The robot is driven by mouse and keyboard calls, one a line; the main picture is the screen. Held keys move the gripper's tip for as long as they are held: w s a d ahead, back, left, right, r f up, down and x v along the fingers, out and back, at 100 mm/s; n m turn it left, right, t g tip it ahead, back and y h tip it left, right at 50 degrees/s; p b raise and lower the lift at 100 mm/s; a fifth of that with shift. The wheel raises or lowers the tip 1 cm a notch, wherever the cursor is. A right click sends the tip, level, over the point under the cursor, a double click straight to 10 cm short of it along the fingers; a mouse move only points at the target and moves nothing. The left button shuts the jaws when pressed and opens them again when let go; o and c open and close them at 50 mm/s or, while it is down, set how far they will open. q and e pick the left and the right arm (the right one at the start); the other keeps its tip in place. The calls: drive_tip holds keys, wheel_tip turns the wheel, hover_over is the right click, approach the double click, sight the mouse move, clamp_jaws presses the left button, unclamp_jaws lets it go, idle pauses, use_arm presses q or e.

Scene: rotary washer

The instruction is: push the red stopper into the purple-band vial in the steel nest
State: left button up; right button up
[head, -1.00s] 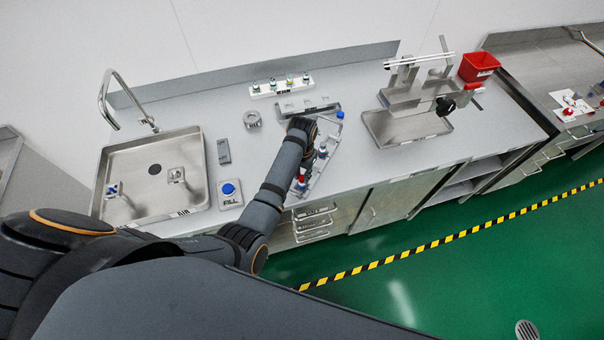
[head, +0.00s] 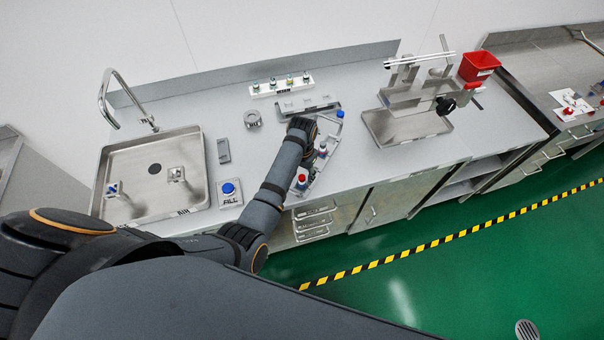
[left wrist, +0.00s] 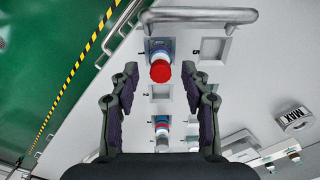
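The red stopper (left wrist: 160,71) shows from above in the left wrist view, over a blue-and-white piece (left wrist: 159,46) in a socket of the grey tray (left wrist: 235,65). It also shows in the head view (head: 302,179). I cannot tell whether it is seated in a vial, and no purple band is clear. My left gripper (left wrist: 160,78) is open, one finger on each side of the stopper with gaps between. In the head view its dark hand (head: 301,127) is over the tray and hides part of it. My right gripper is not in view.
A bar handle (left wrist: 200,16) crosses the tray end. More vials (left wrist: 161,127) stand in the tray. The counter right of the tray is clear.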

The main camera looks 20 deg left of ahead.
use_arm(q)
drive_tip(key=shift+r, duration=0.1)
wheel_tip(320, 180, up, 7)
drive_tip(key=shift+r, duration=0.15)
idle(0.3)
